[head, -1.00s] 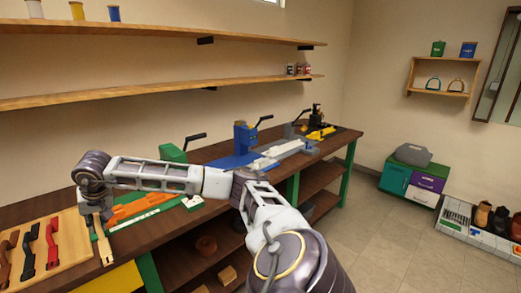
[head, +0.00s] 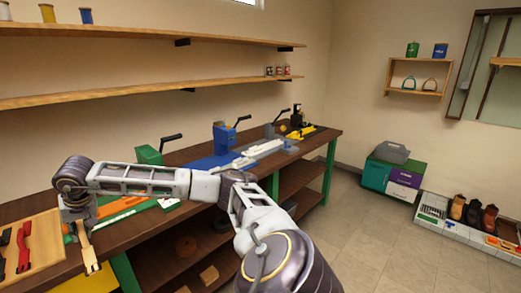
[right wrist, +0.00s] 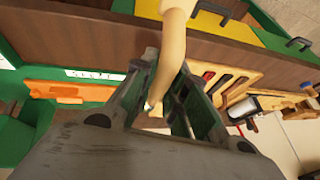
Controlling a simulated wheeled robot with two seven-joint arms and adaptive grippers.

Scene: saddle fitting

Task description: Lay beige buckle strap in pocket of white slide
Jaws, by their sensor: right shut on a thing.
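The beige buckle strap (head: 87,250) is in my right gripper (head: 74,212), held at the front edge of the workbench, right of the wooden board. In the right wrist view the strap (right wrist: 174,38) passes between the fingers of my right gripper (right wrist: 178,95), which are shut on it. My left gripper is not in view.
The wooden board (head: 42,245) carries a red strap (head: 24,248) and a dark one. A green press (head: 148,155) with an orange slide (head: 122,204) and a blue press (head: 224,137) stand along the bench. Shelves hang above.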

